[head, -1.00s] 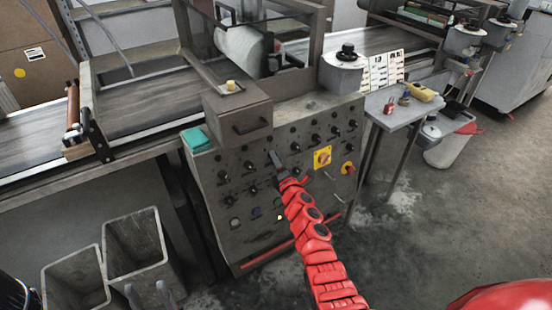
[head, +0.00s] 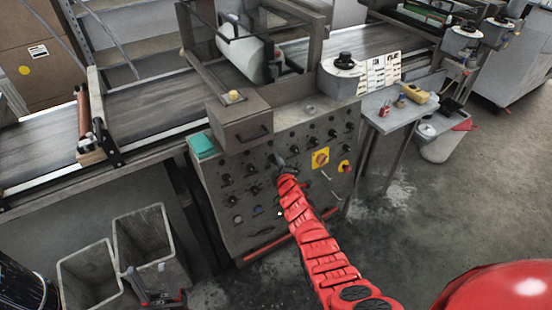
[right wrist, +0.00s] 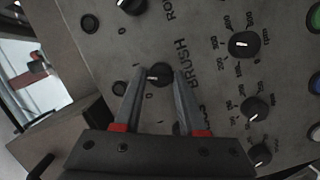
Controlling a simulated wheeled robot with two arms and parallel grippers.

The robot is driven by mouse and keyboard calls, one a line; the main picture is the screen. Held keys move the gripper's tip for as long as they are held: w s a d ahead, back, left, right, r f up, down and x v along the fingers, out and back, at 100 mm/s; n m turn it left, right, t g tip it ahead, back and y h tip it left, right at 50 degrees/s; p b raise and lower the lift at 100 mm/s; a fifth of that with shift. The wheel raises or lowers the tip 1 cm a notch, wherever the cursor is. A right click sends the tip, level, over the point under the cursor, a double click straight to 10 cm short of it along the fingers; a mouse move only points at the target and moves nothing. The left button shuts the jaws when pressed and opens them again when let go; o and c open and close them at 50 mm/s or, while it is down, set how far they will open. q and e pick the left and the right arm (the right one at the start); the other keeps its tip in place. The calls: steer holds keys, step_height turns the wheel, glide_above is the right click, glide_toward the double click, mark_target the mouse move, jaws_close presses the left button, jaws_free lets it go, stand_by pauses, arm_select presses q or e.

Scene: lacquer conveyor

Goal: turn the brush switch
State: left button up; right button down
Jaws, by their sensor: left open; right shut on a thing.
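The brush switch (right wrist: 159,74) is a black round knob with a white pointer line, beside the printed word BRUSH on the grey control panel (head: 222,212). In the right wrist view the fingers of my right gripper (right wrist: 160,78) stand on either side of it, shut on it. In the head view my right gripper (head: 278,162) is at the upper middle of the panel and hides the switch. My left gripper (head: 153,297) is open and empty at the bottom left, near the grey bins.
Other black knobs, such as one at the right (right wrist: 244,44), sit close around the switch. A yellow-backed switch (head: 320,159) is further right. Grey bins (head: 145,237) stand on the floor at left. A small side table (head: 395,117) stands right of the panel.

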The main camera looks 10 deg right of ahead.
steer(key=shift+s+f+m+p, duration=0.1)
steer(key=shift+m+p, duration=0.25)
steer(key=shift+m, duration=0.05)
steer(key=c, duration=0.5)
jaws_free()
